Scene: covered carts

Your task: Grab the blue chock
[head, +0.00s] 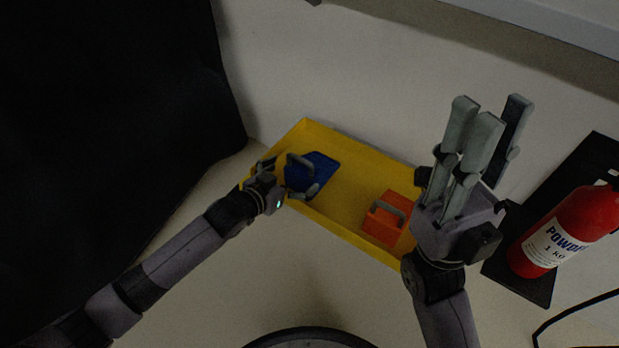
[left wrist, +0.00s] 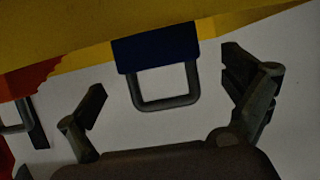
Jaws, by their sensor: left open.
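The blue chock (head: 322,168) sits at the left end of a yellow tray (head: 345,229). It has a grey loop handle, which shows clearly in the left wrist view below the blue body (left wrist: 157,49). My left gripper (head: 291,177) is at the tray's left end, right at the chock's handle. In the left wrist view its fingers are open, one on each side of the handle, with visible gaps and no contact. My right gripper (head: 483,135) is raised to the right of the tray, its fingers pointing up, spread and empty.
An orange chock (head: 379,226) with a grey handle sits at the tray's right end. A red fire extinguisher (head: 570,230) stands at the right by a black panel. A black cover (head: 110,120) hangs at the left. The tray's middle is bare.

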